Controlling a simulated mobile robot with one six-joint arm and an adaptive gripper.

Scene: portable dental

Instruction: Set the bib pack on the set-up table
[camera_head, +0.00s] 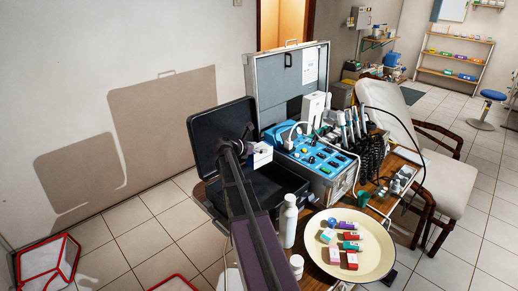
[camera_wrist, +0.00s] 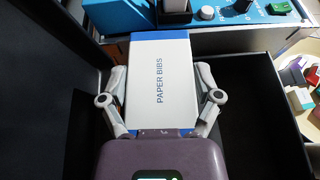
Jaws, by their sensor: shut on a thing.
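The bib pack (camera_wrist: 158,82) is a white box with blue ends, lettered "PAPER BIBS". In the wrist view my gripper (camera_wrist: 160,95) is shut on it, one finger along each side. In the head view the pack (camera_head: 262,155) shows as a small white shape beyond my arm, over the open black case (camera_head: 282,183); my arm hides part of it. The set-up table (camera_head: 127,216) cannot be told for sure; a wooden table (camera_head: 323,274) stands under the cases.
A blue-panelled dental unit (camera_head: 318,160) with handpieces stands right behind the black case. A white bottle (camera_head: 288,222) and a cream tray (camera_head: 380,268) with several small coloured boxes stand in front. Red-edged bins (camera_head: 47,262) are on the floor at left.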

